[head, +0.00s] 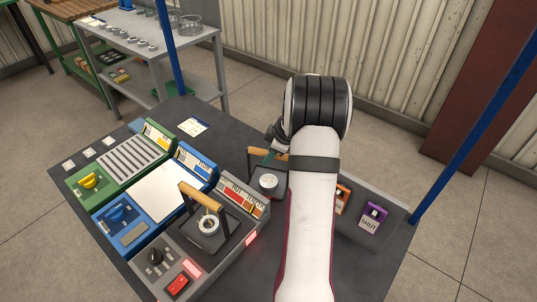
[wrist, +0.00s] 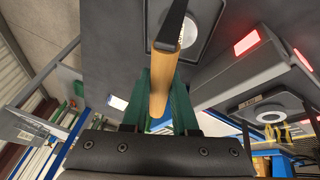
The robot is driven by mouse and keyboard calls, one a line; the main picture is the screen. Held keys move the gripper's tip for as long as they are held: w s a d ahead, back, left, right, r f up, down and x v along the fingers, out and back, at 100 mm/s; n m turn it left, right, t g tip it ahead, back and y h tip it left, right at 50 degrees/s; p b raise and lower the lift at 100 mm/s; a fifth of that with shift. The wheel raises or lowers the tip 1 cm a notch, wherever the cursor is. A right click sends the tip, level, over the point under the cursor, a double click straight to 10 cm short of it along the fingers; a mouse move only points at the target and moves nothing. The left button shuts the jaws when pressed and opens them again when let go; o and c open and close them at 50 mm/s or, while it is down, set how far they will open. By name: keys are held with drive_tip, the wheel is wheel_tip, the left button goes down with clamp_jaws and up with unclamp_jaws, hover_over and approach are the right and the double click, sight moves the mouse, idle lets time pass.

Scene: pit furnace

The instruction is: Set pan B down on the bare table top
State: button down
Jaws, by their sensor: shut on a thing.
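My gripper (head: 266,156) is shut on the wooden handle of a dark pan (head: 268,182) holding a pale round piece, just right of the grey unit. In the wrist view my green fingers (wrist: 165,90) close around the wooden handle (wrist: 160,98), with the pan's pale round piece (wrist: 190,20) beyond. I take this as pan B; no letter is legible. Whether it touches the dark table top (head: 235,157) is unclear. A second pan (head: 208,226), also wooden-handled with a round piece, sits on the grey unit (head: 180,257). My arm hides part of the table.
A green unit with a slatted rack (head: 130,157) and a blue unit with a white plate (head: 158,190) stand at the left. Orange (head: 343,198) and purple (head: 373,217) switch boxes stand at the right. Blue posts rise at the corners. Bare table shows behind the units.

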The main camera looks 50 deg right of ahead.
drive_tip(key=shift+f, duration=0.1)
drive_tip(key=c, duration=0.7)
unclamp_jaws()
